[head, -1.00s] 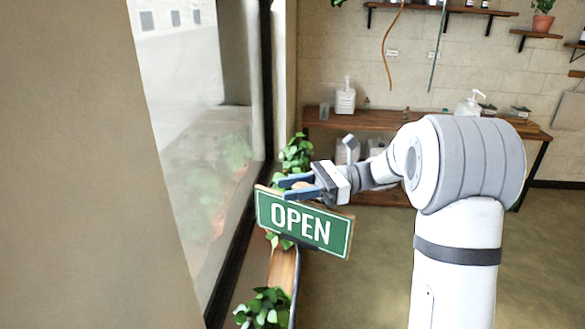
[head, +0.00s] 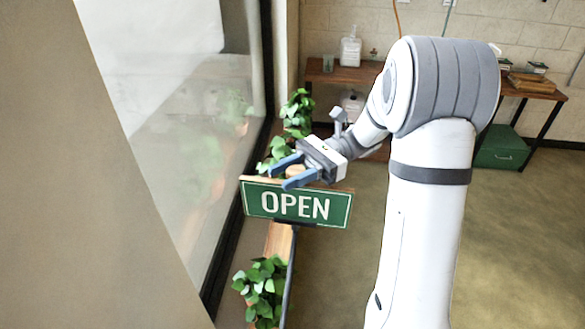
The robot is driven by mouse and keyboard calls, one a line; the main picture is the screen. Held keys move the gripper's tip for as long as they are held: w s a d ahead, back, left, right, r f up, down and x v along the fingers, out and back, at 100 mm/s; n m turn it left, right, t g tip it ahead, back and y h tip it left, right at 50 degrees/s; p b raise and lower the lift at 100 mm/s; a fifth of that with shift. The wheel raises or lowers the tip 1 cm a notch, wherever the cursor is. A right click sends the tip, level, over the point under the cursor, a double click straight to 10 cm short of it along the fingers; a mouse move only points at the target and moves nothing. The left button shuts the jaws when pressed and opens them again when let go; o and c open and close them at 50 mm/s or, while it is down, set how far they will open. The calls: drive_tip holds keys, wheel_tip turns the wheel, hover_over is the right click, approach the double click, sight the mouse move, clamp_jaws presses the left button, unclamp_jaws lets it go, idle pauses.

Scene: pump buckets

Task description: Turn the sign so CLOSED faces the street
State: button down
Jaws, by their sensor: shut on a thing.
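The green sign (head: 296,218) stands on a thin dark post by the window, its white-lettered OPEN side facing my camera nearly square on. Its other side is hidden. My gripper (head: 283,173) is at the sign's top edge, with its blue fingers on either side of a round wooden knob (head: 296,171) there. It is shut on this part of the sign. The fingers and gripper body partly hide the knob, so the exact contact is hard to see.
A window (head: 170,110) with a dark frame runs along the left. Leafy plants (head: 262,290) sit on a wooden ledge (head: 279,240) beside and below the sign. The floor at right is clear.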

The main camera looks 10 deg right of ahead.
drive_tip(key=c, duration=0.9)
unclamp_jaws()
drive_tip(key=shift+c, duration=0.2)
drive_tip(key=shift+c, duration=0.4)
